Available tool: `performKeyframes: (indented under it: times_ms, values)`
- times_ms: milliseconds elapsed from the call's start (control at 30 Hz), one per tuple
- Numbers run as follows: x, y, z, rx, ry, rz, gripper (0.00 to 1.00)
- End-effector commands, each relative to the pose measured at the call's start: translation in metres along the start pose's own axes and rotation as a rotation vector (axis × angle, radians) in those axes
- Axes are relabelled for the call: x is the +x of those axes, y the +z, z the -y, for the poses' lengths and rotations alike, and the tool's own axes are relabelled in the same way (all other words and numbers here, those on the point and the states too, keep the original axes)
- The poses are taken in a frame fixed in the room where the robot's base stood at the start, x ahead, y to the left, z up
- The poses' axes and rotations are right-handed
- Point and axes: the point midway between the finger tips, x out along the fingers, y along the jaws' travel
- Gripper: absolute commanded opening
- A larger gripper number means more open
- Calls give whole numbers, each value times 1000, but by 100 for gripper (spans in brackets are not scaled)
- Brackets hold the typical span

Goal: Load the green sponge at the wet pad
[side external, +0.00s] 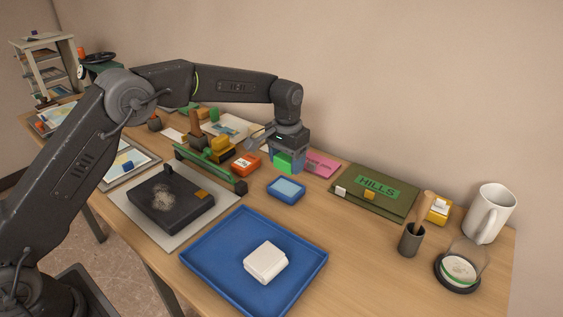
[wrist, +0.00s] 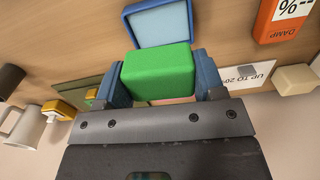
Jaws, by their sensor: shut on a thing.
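My gripper (side external: 287,161) is shut on the green sponge (side external: 284,163) and holds it above the table. In the wrist view the sponge (wrist: 158,72) sits between the two blue fingers (wrist: 160,80). The wet pad (side external: 286,189), light blue in a dark blue tray, lies on the table just in front of and below the sponge. It also shows in the wrist view (wrist: 160,25), beyond the sponge and partly covered by it. The sponge appears apart from the pad.
An orange damp meter (side external: 245,163) stands left of the pad. A pink folder (side external: 320,165) lies behind. A green HILLS case (side external: 374,191) is to the right. A blue tray (side external: 203,269) with a white block (side external: 265,262) is in front.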

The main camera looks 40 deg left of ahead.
Motion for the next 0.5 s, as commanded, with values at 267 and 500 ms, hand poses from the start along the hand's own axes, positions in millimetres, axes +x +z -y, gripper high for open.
performKeyframes:
  times_ms: [267,500]
  values:
    - [29,1,0,0,0,3,44]
    - [48,0,0,0,0,1,44]
